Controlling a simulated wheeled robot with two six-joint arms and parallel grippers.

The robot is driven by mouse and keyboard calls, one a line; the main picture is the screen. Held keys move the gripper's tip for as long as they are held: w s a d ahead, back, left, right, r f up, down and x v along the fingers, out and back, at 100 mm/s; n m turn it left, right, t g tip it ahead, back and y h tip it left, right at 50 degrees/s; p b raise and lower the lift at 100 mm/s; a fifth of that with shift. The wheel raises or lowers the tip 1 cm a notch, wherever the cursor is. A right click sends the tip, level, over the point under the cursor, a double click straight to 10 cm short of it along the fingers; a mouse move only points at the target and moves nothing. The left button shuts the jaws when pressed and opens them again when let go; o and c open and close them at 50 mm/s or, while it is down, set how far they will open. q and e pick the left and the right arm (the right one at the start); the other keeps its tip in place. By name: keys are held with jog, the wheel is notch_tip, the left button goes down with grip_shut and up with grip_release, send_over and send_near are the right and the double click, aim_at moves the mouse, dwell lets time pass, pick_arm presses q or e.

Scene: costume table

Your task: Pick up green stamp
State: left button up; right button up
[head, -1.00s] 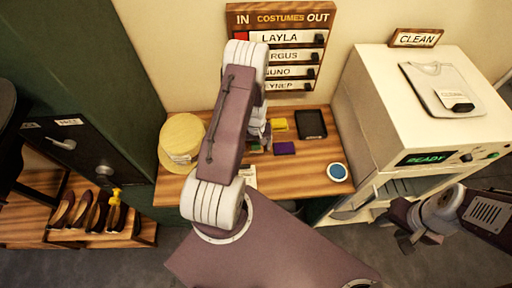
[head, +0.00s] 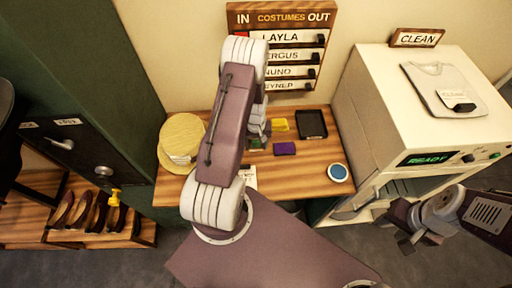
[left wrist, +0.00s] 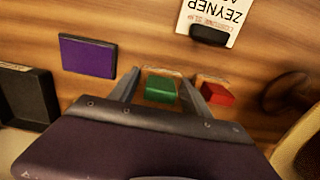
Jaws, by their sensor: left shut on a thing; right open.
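The green stamp (left wrist: 160,88) sits between the two fingers of my left gripper (left wrist: 161,85) in the left wrist view, and the gripper is shut on it. In the head view my left arm hides most of the left gripper (head: 258,132), and only a bit of green shows beside it. Whether the stamp touches the wooden table (head: 310,172) cannot be told. My right gripper (head: 410,240) is open and empty, in front of the white machine, away from the stamps.
A red stamp (left wrist: 216,92) lies close beside the left gripper. A purple pad (head: 285,148), a yellow pad (head: 279,124), a black tray (head: 311,124), a blue round item (head: 337,172) and a straw hat (head: 182,140) are on the table. A ZEYNEP slip (left wrist: 212,18) lies nearby.

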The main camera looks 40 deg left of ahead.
pick_arm(q)
jog(key=shift+r, duration=0.95)
jog(key=w+d+r+b, duration=0.3)
jog(key=w+d+r, duration=0.4)
jog(key=d, duration=0.2)
jog(key=shift+d, duration=0.15)
